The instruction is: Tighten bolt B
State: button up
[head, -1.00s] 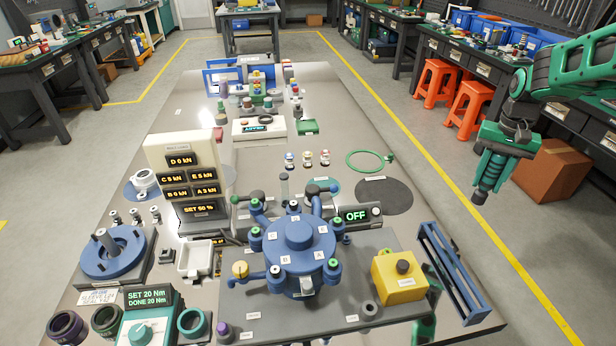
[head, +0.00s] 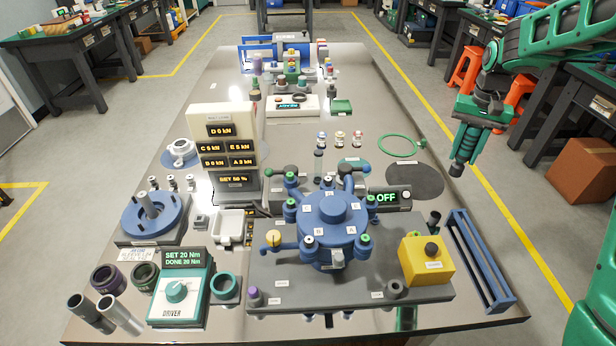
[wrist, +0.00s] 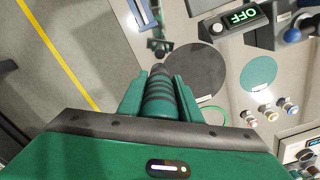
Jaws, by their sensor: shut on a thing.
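The blue round vessel (head: 333,211) stands on a grey plate (head: 290,297) on the steel table in the head view. Its lid has letter labels and green-topped bolts around the rim. The bolt nearest label B (head: 319,231) is at the front left (head: 307,242). The load display (head: 226,160) reads about 0 kN for B. My gripper (head: 468,140) is shut on a ribbed dark green driver tool (head: 460,160), pointing down, well right of the vessel beyond the table's edge. The tool also shows between the fingers in the wrist view (wrist: 158,95).
A driver unit (head: 180,290) at front left reads SET 20 Nm, DONE 20 Nm. A yellow button box (head: 427,260), a blue rack (head: 482,260) and an OFF display (head: 388,198) stand right of the vessel. The aisle floor (head: 530,215) right of the table is clear.

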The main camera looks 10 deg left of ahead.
jog(key=shift+a, duration=0.15)
jog(key=shift+a+r, duration=0.2)
jog(key=shift+a, duration=0.15)
jog(key=s+a+r+n, duration=0.2)
jog(key=a+n, duration=0.1)
jog(key=a, duration=0.3)
jog(key=s+a+r+n, duration=0.2)
jog(key=a, duration=0.3)
notch_tip(320, 180, up, 11)
jog(key=n, duration=2)
send_over(312, 239)
jog(key=shift+w+f, duration=0.1)
jog(key=shift+f, duration=2)
jog(key=shift+f, duration=1.2)
